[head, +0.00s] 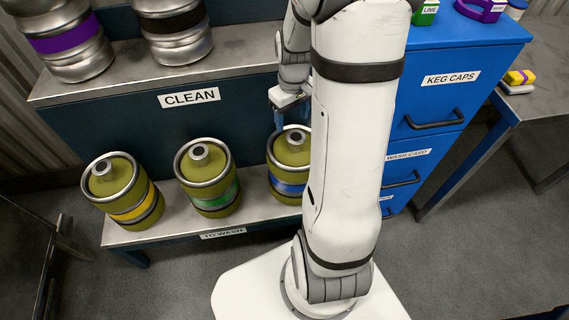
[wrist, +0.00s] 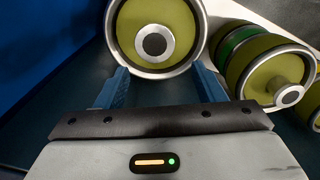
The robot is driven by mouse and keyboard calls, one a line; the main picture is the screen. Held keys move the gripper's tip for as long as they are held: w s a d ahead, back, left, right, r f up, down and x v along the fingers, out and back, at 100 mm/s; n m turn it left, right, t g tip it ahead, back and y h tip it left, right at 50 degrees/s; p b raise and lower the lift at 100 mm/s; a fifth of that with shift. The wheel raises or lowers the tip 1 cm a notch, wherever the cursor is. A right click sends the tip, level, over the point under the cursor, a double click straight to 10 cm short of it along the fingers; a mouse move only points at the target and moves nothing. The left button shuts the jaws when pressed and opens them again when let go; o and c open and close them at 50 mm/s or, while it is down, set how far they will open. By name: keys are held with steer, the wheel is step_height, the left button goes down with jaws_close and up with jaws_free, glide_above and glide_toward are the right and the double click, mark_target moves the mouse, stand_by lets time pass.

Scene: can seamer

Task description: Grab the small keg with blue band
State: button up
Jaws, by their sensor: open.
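The small keg with the blue band (head: 287,186) stands at the right end of the lower shelf. It is olive green with metal rims, and my arm hides its right side in the head view. In the wrist view its round top (wrist: 152,32) with a central bung lies ahead of the fingers, cut off by the frame's upper edge. My gripper (wrist: 162,82) is open, with its blue fingers pointing toward the keg top, one toward each side of the rim. I cannot tell whether the fingers touch the keg. In the head view the gripper shows just above the keg.
A green-banded keg (head: 210,187) stands left of it, and a yellow-banded keg (head: 133,207) farther left, on the TO WASH shelf (head: 168,226). The CLEAN shelf (head: 150,85) above holds metal kegs. A blue drawer cabinet (head: 430,95) stands to the right.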

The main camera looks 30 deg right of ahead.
mark_target(295, 135)
steer(key=f, duration=0.2)
steer(key=shift+w+d+f+b, duration=0.1)
steer(key=shift+d+f+b, duration=0.2)
steer(key=f+b, duration=0.1)
steer(key=f, duration=0.1)
steer(key=f+b, duration=0.1)
steer(key=f, duration=0.1)
steer(key=s+f+b, duration=0.1)
steer(key=f, duration=0.2)
steer(key=shift+d, duration=0.15)
steer(key=shift+r, duration=0.1)
jaws_close()
steer(key=shift+w+r, duration=0.1)
